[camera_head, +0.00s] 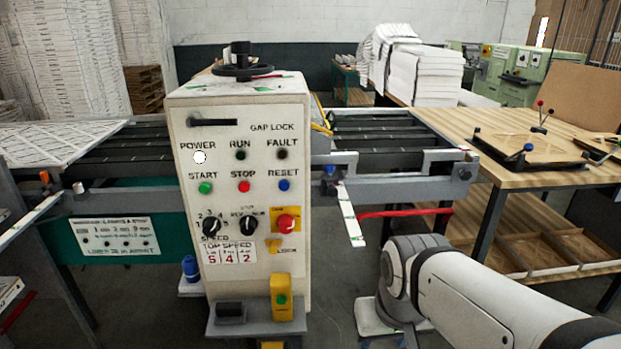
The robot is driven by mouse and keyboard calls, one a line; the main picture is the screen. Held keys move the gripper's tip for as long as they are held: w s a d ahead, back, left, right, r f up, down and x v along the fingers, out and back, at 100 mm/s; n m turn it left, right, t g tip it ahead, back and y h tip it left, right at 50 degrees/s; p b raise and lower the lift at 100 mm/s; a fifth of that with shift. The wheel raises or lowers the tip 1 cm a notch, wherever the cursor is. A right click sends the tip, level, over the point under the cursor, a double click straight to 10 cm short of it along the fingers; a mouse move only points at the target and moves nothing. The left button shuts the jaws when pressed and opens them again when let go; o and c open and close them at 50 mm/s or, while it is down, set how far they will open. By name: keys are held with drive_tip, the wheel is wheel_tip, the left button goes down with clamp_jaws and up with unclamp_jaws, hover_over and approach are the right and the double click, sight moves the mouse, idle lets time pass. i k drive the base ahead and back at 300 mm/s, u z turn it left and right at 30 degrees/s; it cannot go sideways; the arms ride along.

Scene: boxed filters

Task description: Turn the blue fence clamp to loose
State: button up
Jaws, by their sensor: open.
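A small blue knob (330,171), which looks like the blue fence clamp, sits on the grey rail (395,186) just right of the control cabinet. It is too small here to tell which way it is turned. A white scale strip (350,216) slants down just below it. My arm reaches in from the lower right, below and right of the knob. Its end and my gripper are not in view.
The white control cabinet (240,140) with buttons and dials stands left of the knob. A red bar (405,211) sticks out right of the strip. A wooden table (510,160) stands at right. A dark knob (464,173) sits at the rail's right end.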

sight(330, 169)
drive_tip(key=z, duration=0.5)
drive_tip(key=i, duration=1.55)
drive_tip(key=z, duration=0.05)
